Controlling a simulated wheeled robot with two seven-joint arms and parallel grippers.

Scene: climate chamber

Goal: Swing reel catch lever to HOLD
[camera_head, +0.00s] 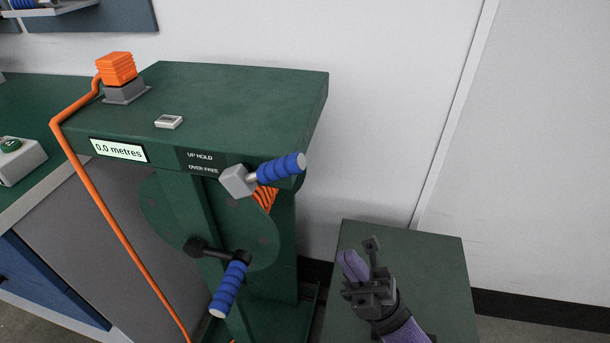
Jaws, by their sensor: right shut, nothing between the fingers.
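The reel catch lever (240,181) is a pale grey block with a blue ribbed handle (282,168). It is on the front of the green reel stand, and its handle points right and slightly up. A dark label (201,163) beside it reads "UP HOLD" and "OVER FREE". My right gripper (371,253) is shut and empty. It is below and to the right of the lever, clear of it, in front of a low green surface. My left gripper is not in view.
A crank with a blue handle (230,288) sits below the lever on the reel's round plate. A display (118,149) reads "0.0 metres". An orange cable (117,222) runs down the left side. A low green-topped stand (436,275) is at right, near the wall.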

